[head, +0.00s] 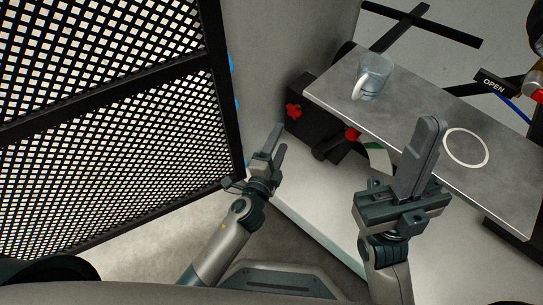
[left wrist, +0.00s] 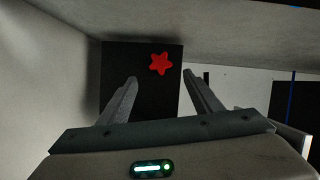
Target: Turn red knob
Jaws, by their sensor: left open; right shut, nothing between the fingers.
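The red knob (head: 293,111) is star-shaped and sits on the face of a black box (head: 313,92) under the left end of the grey table. In the left wrist view the red knob (left wrist: 160,63) shows ahead, between the directions of the two fingers and above their tips, on the black box (left wrist: 140,95). My left gripper (head: 280,137) is open and empty, just below and left of the knob in the head view, apart from it. My right gripper (head: 431,125) is shut and empty, raised in front of the table.
The grey table (head: 400,105) holds a glass mug (head: 374,76) and has a white ring (head: 466,147) marked on it. A second red part (head: 352,133) is beside the black box. A black mesh panel (head: 110,100) fills the left. An OPEN label (head: 493,83) is at right.

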